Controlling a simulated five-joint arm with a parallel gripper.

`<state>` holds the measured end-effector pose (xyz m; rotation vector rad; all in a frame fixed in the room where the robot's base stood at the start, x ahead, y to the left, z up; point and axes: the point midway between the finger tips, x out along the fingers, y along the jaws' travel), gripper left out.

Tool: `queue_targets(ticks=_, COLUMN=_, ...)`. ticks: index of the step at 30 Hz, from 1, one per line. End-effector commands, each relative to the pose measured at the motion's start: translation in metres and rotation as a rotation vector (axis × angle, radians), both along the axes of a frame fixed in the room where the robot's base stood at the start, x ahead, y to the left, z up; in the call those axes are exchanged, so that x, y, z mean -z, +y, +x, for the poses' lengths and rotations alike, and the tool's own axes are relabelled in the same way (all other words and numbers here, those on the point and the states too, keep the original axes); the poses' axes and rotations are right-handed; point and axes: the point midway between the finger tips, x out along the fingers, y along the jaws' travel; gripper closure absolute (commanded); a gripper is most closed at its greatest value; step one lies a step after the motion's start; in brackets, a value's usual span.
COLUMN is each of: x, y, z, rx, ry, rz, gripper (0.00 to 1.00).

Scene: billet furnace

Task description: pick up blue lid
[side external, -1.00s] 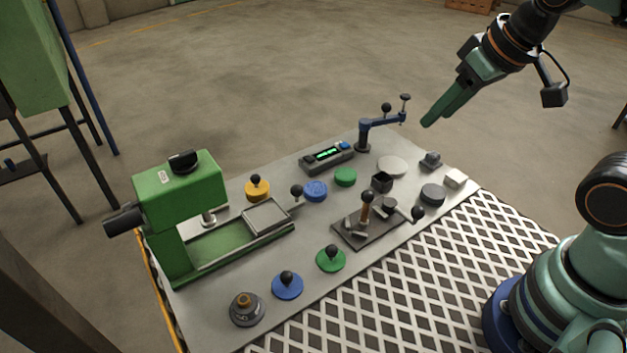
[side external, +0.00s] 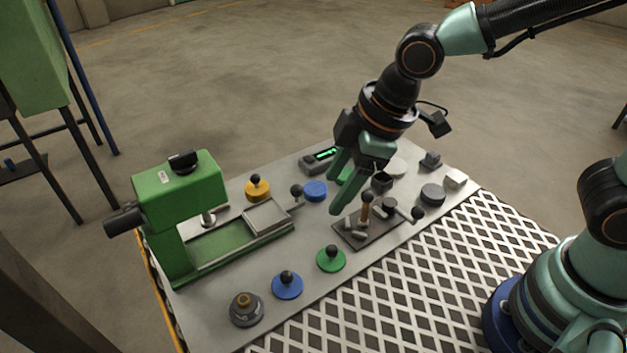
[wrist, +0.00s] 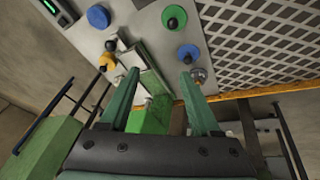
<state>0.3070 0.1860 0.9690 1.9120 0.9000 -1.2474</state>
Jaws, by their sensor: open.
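The blue lid (side external: 287,287), a flat disc with a black knob, lies at the front of the grey table, left of the green lid (side external: 331,261). It also shows in the wrist view (wrist: 188,53), just beyond the right fingertip in the picture. My gripper (side external: 339,194) is open and empty, pointing down above the table, to the upper right of the blue lid and apart from it. Its two green fingers show in the wrist view (wrist: 160,74) with a gap between them. A knobless blue disc (side external: 315,190) sits further back.
A green machine (side external: 180,210) stands tall at the left. A yellow lid (side external: 257,190) and a dark round fixture (side external: 247,310) are near it. A plate with a lever (side external: 368,229) lies right of the green lid. White grating (side external: 450,265) borders the front.

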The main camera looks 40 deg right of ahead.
Motion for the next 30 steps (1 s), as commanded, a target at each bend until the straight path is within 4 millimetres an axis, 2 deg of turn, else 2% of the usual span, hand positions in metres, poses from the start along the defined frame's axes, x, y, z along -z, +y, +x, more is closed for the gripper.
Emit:
queue_targets(ticks=1, x=0.012, y=0.020, z=-0.007, rx=-0.096, ry=0.009, rz=-0.023, gripper=0.36)
queue_targets(ticks=3, x=0.023, y=0.041, z=-0.014, rx=-0.201, ry=0.009, rz=-0.044, gripper=0.36)
queue_targets(ticks=6, x=0.034, y=0.060, z=-0.023, rx=-0.306, ry=0.006, rz=-0.065, gripper=0.36)
queue_targets(ticks=9, x=0.040, y=0.070, z=-0.027, rx=-0.357, ry=0.004, rz=-0.074, gripper=0.36)
queue_targets(ticks=14, x=0.054, y=0.074, z=-0.025, rx=-0.369, ry=0.006, rz=-0.079, gripper=0.36)
queue_targets(ticks=24, x=0.096, y=0.082, z=-0.014, rx=-0.365, ry=0.004, rz=-0.078, gripper=0.36)
queue_targets(ticks=30, x=0.106, y=0.084, z=-0.012, rx=-0.364, ry=0.003, rz=-0.077, gripper=0.36)
